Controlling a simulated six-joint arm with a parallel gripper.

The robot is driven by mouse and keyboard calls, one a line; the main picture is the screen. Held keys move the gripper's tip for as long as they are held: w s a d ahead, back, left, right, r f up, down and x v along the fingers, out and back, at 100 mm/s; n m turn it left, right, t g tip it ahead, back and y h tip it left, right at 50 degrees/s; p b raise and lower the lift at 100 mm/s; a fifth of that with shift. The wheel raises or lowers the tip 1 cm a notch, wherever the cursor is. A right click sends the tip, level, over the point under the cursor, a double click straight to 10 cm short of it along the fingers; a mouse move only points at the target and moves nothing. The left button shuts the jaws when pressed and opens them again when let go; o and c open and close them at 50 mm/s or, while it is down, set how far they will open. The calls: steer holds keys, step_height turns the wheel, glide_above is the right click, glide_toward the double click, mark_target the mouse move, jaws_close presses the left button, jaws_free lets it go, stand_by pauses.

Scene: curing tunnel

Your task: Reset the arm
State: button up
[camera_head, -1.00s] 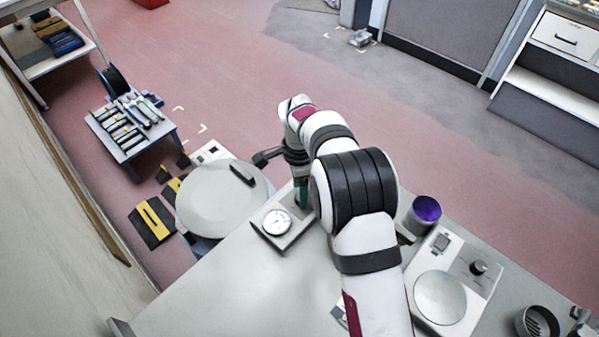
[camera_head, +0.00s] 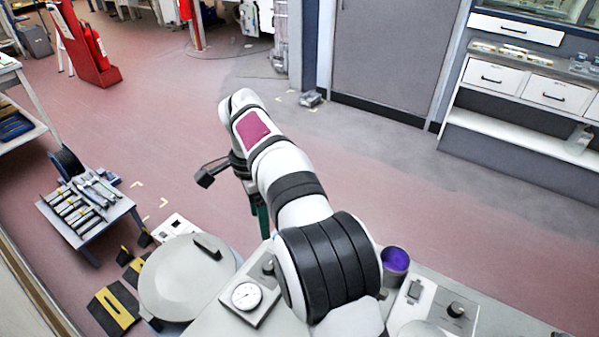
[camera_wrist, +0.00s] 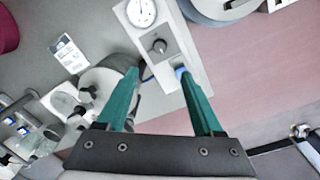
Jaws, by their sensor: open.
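My gripper shows in the wrist view (camera_wrist: 159,73) as two green fingers, spread apart with nothing held between them. In the head view, only part of a green finger (camera_head: 262,217) shows below my white arm; the rest is hidden by the arm. The gripper hangs above and just beyond the far edge of the grey table (camera_head: 215,322). A dial gauge unit (camera_head: 247,296) with a knob sits on the table near that edge. In the wrist view, the gauge unit (camera_wrist: 186,42) lies below, beyond the fingertips.
A round lidded drum (camera_head: 180,285) stands left of the table. A purple-topped cup (camera_head: 395,262) and a knobbed hotplate unit (camera_head: 440,305) sit right of my arm. The red floor beyond is open.

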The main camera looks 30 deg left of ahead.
steer(key=s+d+r+y, duration=0.1)
steer(key=d+r, duration=0.3)
steer(key=d, duration=1)
steer(key=s+d+r, duration=0.1)
steer(key=d+r, duration=0.3)
steer(key=d, duration=0.9)
steer(key=s+d+f, duration=0.3)
steer(key=s+d, duration=0.2)
steer(key=s, duration=0.2)
steer(key=s+d+f+n+y, duration=0.1)
steer(key=s+d+f, duration=0.2)
steer(key=s+d, duration=0.2)
steer(key=s, duration=0.2)
steer(key=shift+s+d, duration=0.35)
steer(key=shift+s, duration=0.05)
stand_by(1.2)
